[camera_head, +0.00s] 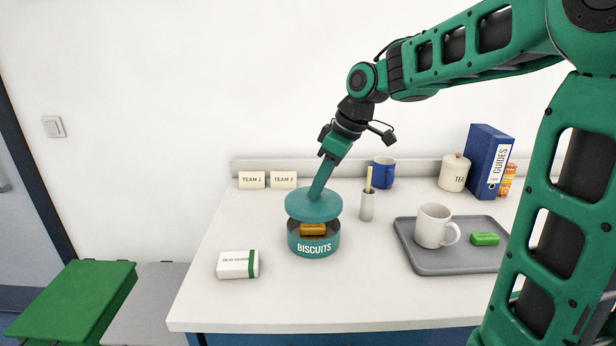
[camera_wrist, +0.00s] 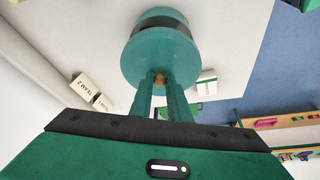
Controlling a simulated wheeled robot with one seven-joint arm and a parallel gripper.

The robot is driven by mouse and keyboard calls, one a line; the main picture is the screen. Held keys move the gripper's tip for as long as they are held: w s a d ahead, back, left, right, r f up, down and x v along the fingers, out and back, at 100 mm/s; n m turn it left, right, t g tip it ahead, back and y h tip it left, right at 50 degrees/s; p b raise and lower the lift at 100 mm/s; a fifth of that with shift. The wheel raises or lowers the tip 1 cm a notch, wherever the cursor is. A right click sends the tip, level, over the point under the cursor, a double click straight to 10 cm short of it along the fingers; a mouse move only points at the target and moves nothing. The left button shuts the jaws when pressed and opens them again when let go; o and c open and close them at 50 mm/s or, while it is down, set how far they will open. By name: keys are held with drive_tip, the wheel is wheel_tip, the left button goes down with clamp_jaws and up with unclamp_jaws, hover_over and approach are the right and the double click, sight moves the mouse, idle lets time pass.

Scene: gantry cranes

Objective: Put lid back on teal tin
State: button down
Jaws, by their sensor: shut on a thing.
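The teal tin (camera_head: 314,247), labelled BISCUITS, stands upright on the white counter with its top open. A brown-orange item (camera_head: 313,229) shows inside it. The round teal lid (camera_head: 312,205) hovers just above the tin, with a gap between them at the front. My gripper (camera_head: 316,188) comes down from above and is shut on the lid's top. In the wrist view, my gripper's two fingers (camera_wrist: 161,82) meet at a small brown knob (camera_wrist: 160,79) on the lid (camera_wrist: 150,55). The tin shows partly behind the lid.
A white and green box (camera_head: 238,265) lies left of the tin. A narrow holder (camera_head: 367,207) stands close on the right. A grey tray (camera_head: 440,265) bears a white mug (camera_head: 433,226) and a green block (camera_head: 485,239). The counter's front is clear.

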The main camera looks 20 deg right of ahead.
sight(322, 198)
drive_tip(key=shift+w+d+f, duration=0.1)
drive_tip(key=shift+w+d, duration=0.05)
drive_tip(key=shift+f, duration=3.05)
drive_tip(key=shift+f, duration=0.1)
idle(0.5)
drive_tip(key=c, duration=1.1)
unclamp_jaws()
drive_tip(key=shift+r, duration=3.55)
